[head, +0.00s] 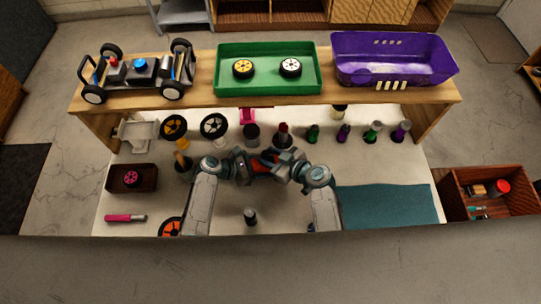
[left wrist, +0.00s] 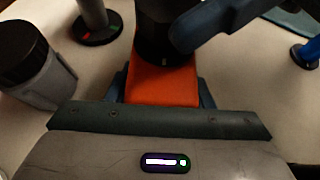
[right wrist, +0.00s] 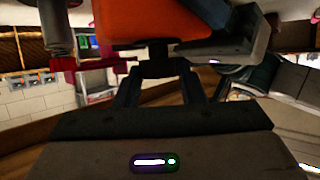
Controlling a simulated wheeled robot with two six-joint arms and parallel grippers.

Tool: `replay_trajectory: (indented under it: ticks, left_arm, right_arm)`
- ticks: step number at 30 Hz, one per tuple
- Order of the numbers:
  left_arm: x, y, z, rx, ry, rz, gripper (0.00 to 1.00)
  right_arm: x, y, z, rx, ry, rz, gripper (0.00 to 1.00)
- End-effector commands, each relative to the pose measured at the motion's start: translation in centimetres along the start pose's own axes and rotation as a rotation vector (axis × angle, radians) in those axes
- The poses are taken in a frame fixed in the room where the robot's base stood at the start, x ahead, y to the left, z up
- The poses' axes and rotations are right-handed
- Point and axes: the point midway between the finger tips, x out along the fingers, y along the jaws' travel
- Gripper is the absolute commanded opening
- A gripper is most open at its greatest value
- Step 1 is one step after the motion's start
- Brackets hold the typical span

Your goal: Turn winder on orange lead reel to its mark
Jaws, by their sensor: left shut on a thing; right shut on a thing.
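The orange lead reel (left wrist: 160,85) is between the fingers of my left gripper (left wrist: 160,92) in the left wrist view, and the gripper is shut on it. A dark round part stands above it there. In the right wrist view the orange reel body (right wrist: 150,22) is overhead, and my right gripper (right wrist: 160,85) is shut on a small black part under it, which looks like the winder (right wrist: 160,68). In the head view my left gripper (head: 252,168) and right gripper (head: 287,166) meet above the table, largely hiding the reel. I cannot make out the mark.
A wooden shelf behind carries a car chassis (head: 138,68), a green tray (head: 268,88) with two wheels and a purple basket (head: 390,70). Several bottles stand below it. A grey canister (head: 250,215) is in front of my grippers. A teal mat (head: 385,205) lies clear at right.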

Motion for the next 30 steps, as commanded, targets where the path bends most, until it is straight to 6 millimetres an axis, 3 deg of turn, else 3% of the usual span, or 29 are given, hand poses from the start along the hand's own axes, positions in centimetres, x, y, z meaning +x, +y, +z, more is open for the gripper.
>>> replay_trajectory:
  ticks: [7, 8, 11, 22, 26, 30]
  left_arm:
    - [0.0, 0.0, 0.1, 0.000, -0.002, -0.001, 0.27]
    - [0.0, 0.0, 0.1, -0.001, -0.002, -0.001, 0.27]
    - [0.0, 0.0, 0.1, -0.001, -0.002, 0.000, 0.27]
    - [0.0, 0.0, 0.0, 0.000, -0.001, 0.000, 0.27]
    - [0.0, 0.0, 0.0, 0.000, -0.001, 0.000, 0.27]
    - [0.0, 0.0, 0.0, 0.000, 0.000, 0.000, 0.27]
  right_arm:
    - [0.0, 0.0, 0.1, 0.000, -0.001, 0.000, 0.13]
    - [0.0, 0.0, 0.1, 0.000, -0.001, -0.001, 0.38]
    - [0.0, 0.0, 0.1, 0.000, -0.001, -0.001, 0.58]
    - [-0.5, 0.0, 0.1, -0.002, -0.001, 0.000, 0.59]
    - [-2.4, 0.1, 0.2, -0.004, -0.003, 0.001, 0.59]
    - [-5.5, 0.0, 0.2, -0.004, -0.003, 0.000, 0.59]
